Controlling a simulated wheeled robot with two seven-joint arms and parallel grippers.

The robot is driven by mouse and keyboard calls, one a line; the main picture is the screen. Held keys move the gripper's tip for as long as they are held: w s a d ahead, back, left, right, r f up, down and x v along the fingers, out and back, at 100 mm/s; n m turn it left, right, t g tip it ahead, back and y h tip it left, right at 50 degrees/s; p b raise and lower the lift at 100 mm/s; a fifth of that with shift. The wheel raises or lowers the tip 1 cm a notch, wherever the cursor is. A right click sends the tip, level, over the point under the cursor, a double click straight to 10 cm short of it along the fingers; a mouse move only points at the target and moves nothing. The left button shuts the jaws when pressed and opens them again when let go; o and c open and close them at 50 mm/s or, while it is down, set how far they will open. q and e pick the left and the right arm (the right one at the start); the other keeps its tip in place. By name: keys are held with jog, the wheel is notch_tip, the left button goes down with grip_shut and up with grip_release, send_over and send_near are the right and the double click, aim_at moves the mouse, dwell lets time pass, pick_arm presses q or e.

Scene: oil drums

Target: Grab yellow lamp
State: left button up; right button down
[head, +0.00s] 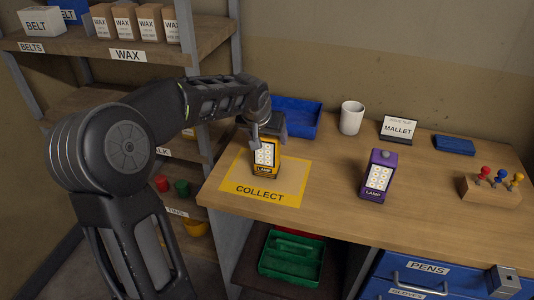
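The yellow lamp (265,158) stands upright on the yellow-edged mat marked COLLECT (262,193), at the left of the wooden workbench. It has a pale front panel with rows of dots and a LAMP label. My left gripper (268,132) is at the lamp's top, pointing down, and hides the top. One finger shows at the lamp's upper left. I cannot tell whether the fingers are closed on it.
A purple lamp (378,177) stands to the right on the bench (325,205). Behind are a blue tray (305,118), white cup (351,117), MALLET sign (399,129) and blue box (454,145). A wooden block with colored pegs (490,189) is at far right. Shelves (110,52) stand left.

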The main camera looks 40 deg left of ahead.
pick_arm(q)
grip_shut()
dwell(0.6)
